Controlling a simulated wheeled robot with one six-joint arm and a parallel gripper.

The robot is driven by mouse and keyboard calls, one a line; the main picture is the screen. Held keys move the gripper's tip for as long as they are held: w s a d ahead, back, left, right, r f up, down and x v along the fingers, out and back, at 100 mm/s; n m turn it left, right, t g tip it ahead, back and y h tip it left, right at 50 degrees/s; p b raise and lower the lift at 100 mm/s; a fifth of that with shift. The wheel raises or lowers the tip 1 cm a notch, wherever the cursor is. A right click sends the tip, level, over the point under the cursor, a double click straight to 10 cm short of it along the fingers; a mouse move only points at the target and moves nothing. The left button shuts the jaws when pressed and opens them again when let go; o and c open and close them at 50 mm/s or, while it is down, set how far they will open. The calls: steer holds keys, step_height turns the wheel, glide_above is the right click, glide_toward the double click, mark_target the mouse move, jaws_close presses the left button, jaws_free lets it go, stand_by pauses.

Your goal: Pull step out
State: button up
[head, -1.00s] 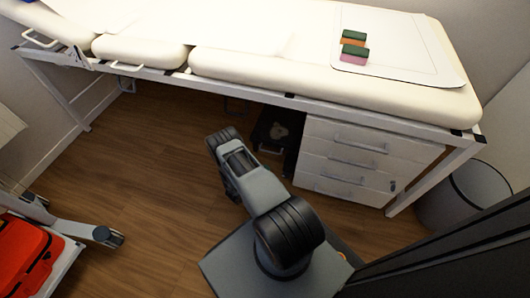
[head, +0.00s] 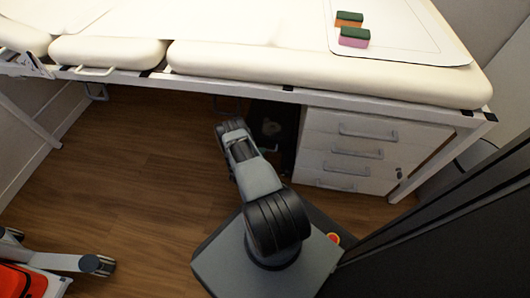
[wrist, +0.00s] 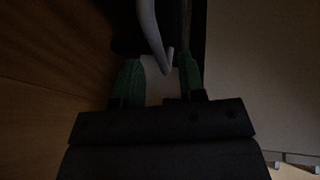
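A dark step (head: 264,116) stands low under the padded examination table, just left of the white drawer unit, and my arm partly covers it in the head view. The wrist view is dark. In it my gripper (wrist: 160,72) has two green-tipped fingers spread apart. A pale curved bar (wrist: 150,30) comes down from the top to between the fingertips. I cannot tell whether the fingers touch it.
The padded table (head: 330,70) spans above, with coloured blocks (head: 354,36) on it. The drawer unit (head: 355,150) is close on the right. Wooden floor (head: 130,180) is open on the left. A wheeled frame with a red item (head: 20,280) is at lower left.

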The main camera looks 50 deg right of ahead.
steer(key=shift+b+x, duration=0.5)
steer(key=shift+x, duration=1.3)
steer(key=shift+c, duration=0.5)
jaws_close()
